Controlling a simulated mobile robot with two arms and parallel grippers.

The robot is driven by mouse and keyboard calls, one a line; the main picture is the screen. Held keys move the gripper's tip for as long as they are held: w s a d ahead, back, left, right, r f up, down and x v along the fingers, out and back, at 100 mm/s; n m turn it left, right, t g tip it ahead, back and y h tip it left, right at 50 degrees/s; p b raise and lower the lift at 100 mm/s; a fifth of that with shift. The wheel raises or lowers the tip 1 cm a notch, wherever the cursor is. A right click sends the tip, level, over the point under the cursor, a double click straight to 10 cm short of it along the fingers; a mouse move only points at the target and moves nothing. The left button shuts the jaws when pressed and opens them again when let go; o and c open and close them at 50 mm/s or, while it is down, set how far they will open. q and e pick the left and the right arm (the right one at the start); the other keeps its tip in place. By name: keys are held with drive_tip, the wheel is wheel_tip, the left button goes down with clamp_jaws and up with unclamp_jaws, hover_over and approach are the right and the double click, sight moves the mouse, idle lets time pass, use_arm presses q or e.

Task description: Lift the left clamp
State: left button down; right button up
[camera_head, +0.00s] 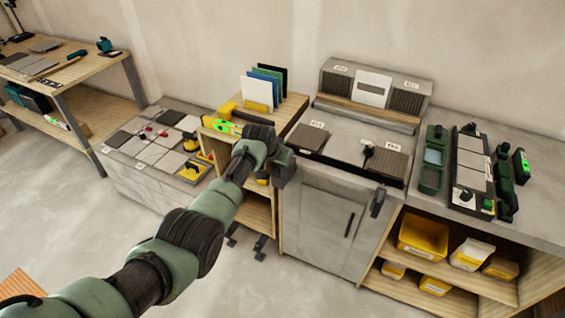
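Two green clamp-like tools lie along the sides of a tile strip (471,158) on the right counter. The left one (433,160) has a pale panel in its middle; the right one (504,185) is narrower and darker. I cannot be certain that these are the task's clamps. My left arm comes in from the lower left. Its dark gripper (284,166) is over the wooden cart, in front of the grey cabinet, well left of both tools. Its fingers are hard to make out, so I cannot tell whether it is open. My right gripper is out of view.
A green-lit level (222,126) lies on the wooden cart (292,106). A grey cabinet (327,220) with tiles on top stands between my gripper and the right counter (543,226). Yellow bins (422,238) sit below that counter. A low tiled platform (140,185) is at left.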

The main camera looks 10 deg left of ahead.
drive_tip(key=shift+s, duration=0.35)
use_arm(q)
drive_tip(key=c, duration=1.3)
unclamp_jaws()
drive_tip(key=shift+w, duration=0.1)
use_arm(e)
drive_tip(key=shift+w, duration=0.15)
use_arm(q)
drive_tip(key=shift+s+r, duration=0.25)
drive_tip(key=shift+r, duration=0.25)
drive_tip(key=shift+v, duration=3.3)
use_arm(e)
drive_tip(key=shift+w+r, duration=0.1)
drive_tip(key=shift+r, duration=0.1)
